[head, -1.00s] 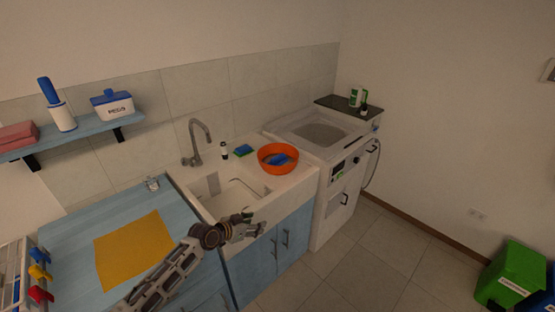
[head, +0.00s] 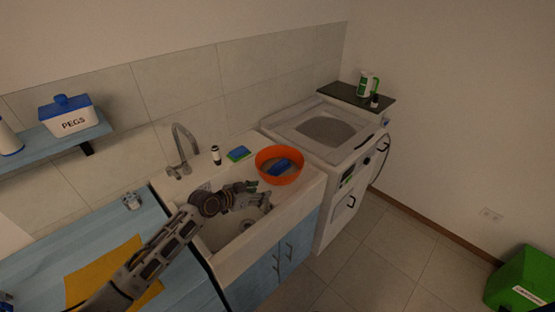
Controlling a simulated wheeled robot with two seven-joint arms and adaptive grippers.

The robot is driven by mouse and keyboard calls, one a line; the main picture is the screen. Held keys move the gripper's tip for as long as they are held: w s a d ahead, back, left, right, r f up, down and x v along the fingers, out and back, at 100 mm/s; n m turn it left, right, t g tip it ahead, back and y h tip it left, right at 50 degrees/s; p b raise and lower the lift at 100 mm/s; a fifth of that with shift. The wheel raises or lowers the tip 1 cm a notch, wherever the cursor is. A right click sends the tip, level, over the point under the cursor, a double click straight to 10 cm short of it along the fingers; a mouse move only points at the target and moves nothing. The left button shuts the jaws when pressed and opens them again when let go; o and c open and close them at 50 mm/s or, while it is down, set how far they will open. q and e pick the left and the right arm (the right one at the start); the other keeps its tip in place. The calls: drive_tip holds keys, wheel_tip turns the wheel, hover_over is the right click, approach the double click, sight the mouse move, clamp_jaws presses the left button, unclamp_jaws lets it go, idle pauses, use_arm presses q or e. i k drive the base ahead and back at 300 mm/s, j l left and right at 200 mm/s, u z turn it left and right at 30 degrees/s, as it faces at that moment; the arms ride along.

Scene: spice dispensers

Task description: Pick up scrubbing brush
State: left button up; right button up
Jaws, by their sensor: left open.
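A blue object that looks like the scrubbing brush (head: 281,167) lies in an orange bowl (head: 264,156) at the right end of the sink ledge. Its bristles cannot be made out. My left gripper (head: 266,195) is open and empty over the sink basin, to the left of and below the bowl, apart from it. My right gripper is not in the picture.
The faucet (head: 182,150) rises at the back left. A washing machine (head: 330,140) stands to the right. A yellow cloth (head: 95,277) lies on the blue counter.

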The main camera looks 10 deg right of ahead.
sight(276, 169)
drive_tip(key=i, duration=0.5)
drive_tip(key=i+l, duration=0.1)
drive_tip(key=l, duration=0.25)
drive_tip(key=i+l, duration=0.15)
drive_tip(key=l, duration=0.15)
